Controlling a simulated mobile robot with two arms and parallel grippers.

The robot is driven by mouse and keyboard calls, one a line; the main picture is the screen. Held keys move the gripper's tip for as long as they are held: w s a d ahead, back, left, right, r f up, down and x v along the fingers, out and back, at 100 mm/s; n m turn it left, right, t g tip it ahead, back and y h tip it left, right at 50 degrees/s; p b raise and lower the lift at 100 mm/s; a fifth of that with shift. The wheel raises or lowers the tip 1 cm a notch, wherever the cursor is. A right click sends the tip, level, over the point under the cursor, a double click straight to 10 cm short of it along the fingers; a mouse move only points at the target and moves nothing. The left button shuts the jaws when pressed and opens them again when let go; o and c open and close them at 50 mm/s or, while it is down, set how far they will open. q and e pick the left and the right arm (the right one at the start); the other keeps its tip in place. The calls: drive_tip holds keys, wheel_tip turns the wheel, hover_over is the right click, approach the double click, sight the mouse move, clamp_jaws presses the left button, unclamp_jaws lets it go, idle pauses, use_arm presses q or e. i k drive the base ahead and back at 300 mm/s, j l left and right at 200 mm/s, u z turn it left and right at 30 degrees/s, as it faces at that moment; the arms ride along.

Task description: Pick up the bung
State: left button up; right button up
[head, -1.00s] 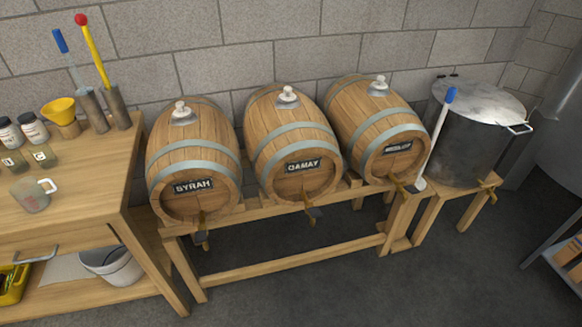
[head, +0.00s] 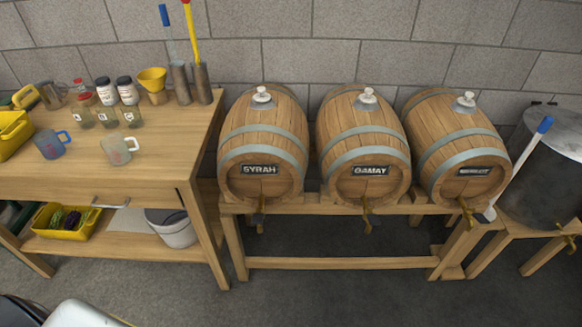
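Three wooden barrels stand side by side on a rack, each with a pale bung on top. One bung (head: 262,96) sits on the barrel (head: 262,150) labelled SYRAH. Another bung (head: 367,96) sits on the middle barrel (head: 362,145) labelled GAMAY. The third bung (head: 467,100) sits on the right barrel (head: 455,140), whose label is too small to read surely. All three bungs look upright and seated. Neither of my grippers is in view.
A wooden workbench (head: 165,165) on the left carries jugs, jars, a yellow funnel (head: 152,80) and tubes with tools. A metal pot (head: 545,170) and a blue-tipped white stick (head: 520,165) are at the right. Dark floor in front of the wooden rack (head: 340,262) is clear.

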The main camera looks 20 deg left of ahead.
sight(262, 97)
drive_tip(key=u, duration=0.85)
drive_tip(key=j+z, duration=0.1)
drive_tip(key=j, duration=0.15)
drive_tip(key=k+j+z, duration=0.15)
